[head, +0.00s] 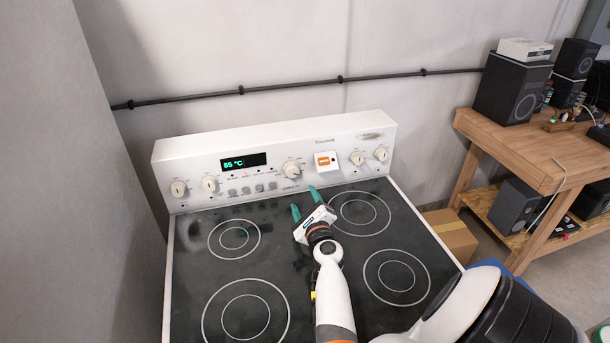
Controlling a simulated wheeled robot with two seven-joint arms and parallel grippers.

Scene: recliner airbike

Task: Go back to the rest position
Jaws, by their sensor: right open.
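My right gripper (305,203) is over the black glass cooktop (285,265) of a white stove, with its two teal fingertips apart and nothing between them. The fingertips point toward the stove's white back panel (217,152). The display (243,162) on the panel reads 55 °C in green. A large knob (292,170) sits just beyond the fingertips, apart from them as far as I can tell. An orange and white switch (326,161) is to the right of that knob. My left gripper is not in view.
A wooden bench (520,155) with black speakers (512,88) stands at the right. A cardboard box (452,235) is on the floor between stove and bench. A grey wall (105,170) rises close on the left. A dark pipe (290,86) runs along the back wall.

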